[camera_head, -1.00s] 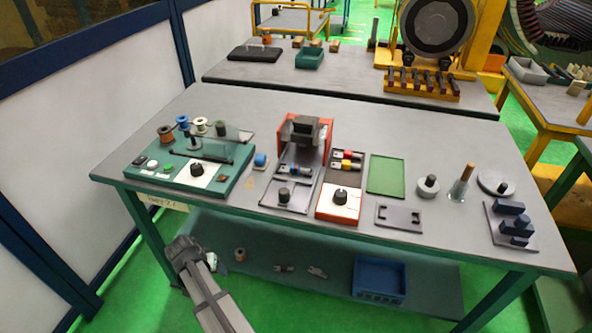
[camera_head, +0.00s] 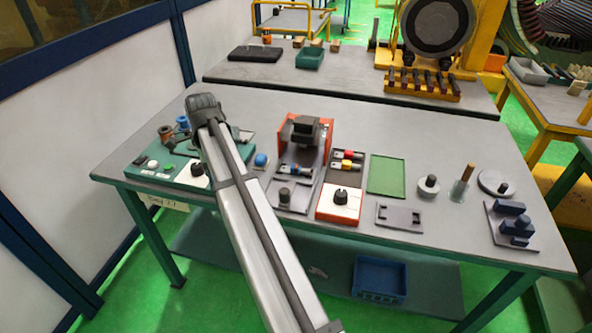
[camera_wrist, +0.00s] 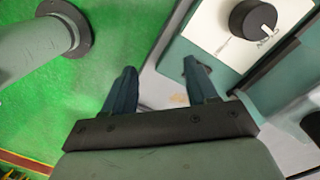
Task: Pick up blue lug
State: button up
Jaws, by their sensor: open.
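The blue lug (camera_head: 296,171) lies in the dark fixture in front of the orange-red machine (camera_head: 322,134) in the camera_head view. It is small there, and it is not seen in the wrist view. My gripper (camera_wrist: 158,70) is open in the wrist view, with nothing between its two dark fingers. Below it are the table's edge and green floor, beside the teal winding unit's white panel (camera_wrist: 228,30). In the camera_head view my arm reaches over the table's left part, left of the lug; my fingers cannot be made out there.
A blue-topped part (camera_head: 261,160) stands left of the fixture. A green tray (camera_head: 386,175) lies farther right. Spools stand at the left behind my arm.

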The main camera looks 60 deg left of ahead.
jog(key=w+d+r+m, duration=0.1)
jog(key=w+r+m, duration=0.15)
jog(key=w, duration=0.55)
jog(key=w+r+m, duration=0.2)
jog(key=w+r, duration=0.2)
jog(key=w, duration=0.3)
notch_tip(320, 180, up, 4)
jog(key=m, duration=0.4)
send_over(296, 166)
jog(key=shift+t+y, duration=0.3)
jog(key=shift+t, duration=0.1)
jog(key=f, duration=0.8)
jog(key=shift+w+f, duration=0.25)
jog(key=shift+w, duration=0.05)
jog(key=shift+s+f, duration=0.15)
jog(key=shift+f, duration=1.2)
jog(key=shift+s+f, duration=0.15)
jog(key=shift+f, duration=1.2)
grip_shut()
